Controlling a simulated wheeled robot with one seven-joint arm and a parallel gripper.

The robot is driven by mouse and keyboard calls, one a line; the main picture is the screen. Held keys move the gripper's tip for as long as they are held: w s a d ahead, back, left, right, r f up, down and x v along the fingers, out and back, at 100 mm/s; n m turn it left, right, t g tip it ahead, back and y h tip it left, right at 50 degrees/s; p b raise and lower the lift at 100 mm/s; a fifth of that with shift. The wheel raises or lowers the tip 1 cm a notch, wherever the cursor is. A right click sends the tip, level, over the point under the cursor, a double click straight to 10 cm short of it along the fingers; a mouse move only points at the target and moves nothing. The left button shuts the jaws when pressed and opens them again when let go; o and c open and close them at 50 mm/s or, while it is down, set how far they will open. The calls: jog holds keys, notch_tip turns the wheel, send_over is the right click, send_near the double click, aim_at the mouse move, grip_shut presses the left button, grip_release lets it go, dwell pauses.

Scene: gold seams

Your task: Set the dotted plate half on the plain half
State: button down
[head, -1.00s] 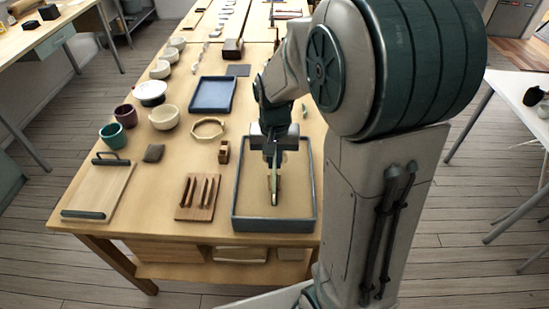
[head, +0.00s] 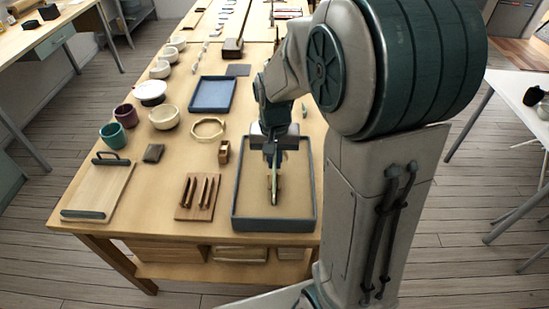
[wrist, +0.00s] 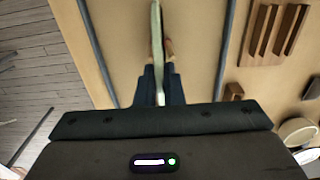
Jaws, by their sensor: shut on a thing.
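My gripper (head: 273,163) is over the sand-filled tray (head: 235,207) and shut on a pale green plate half (head: 274,186), which I take to be the dotted one. The plate half is held edge-on. It also shows in the wrist view (wrist: 156,35) as a thin pale strip running up from between the fingers. A small brown patch shows beside it in the wrist view. I cannot make out dots, nor tell the plain half apart from the held one. Whether the two touch is not clear.
Left of the tray stand a wooden rack (head: 198,197) with upright slats and a small wooden block (head: 224,152). A blue tray (head: 213,94), a wooden ring (head: 208,128), bowls, cups and a handled board (head: 97,190) lie further off. Bare sand surrounds the held piece.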

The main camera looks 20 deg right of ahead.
jog(key=shift+f+b, duration=1.05)
jog(key=shift+f, duration=0.3)
dwell(2.1)
jog(key=c, duration=1)
grip_release()
jog(key=shift+r, duration=0.15)
jog(key=shift+r+p, duration=2.35)
jog(key=shift+r, duration=0.55)
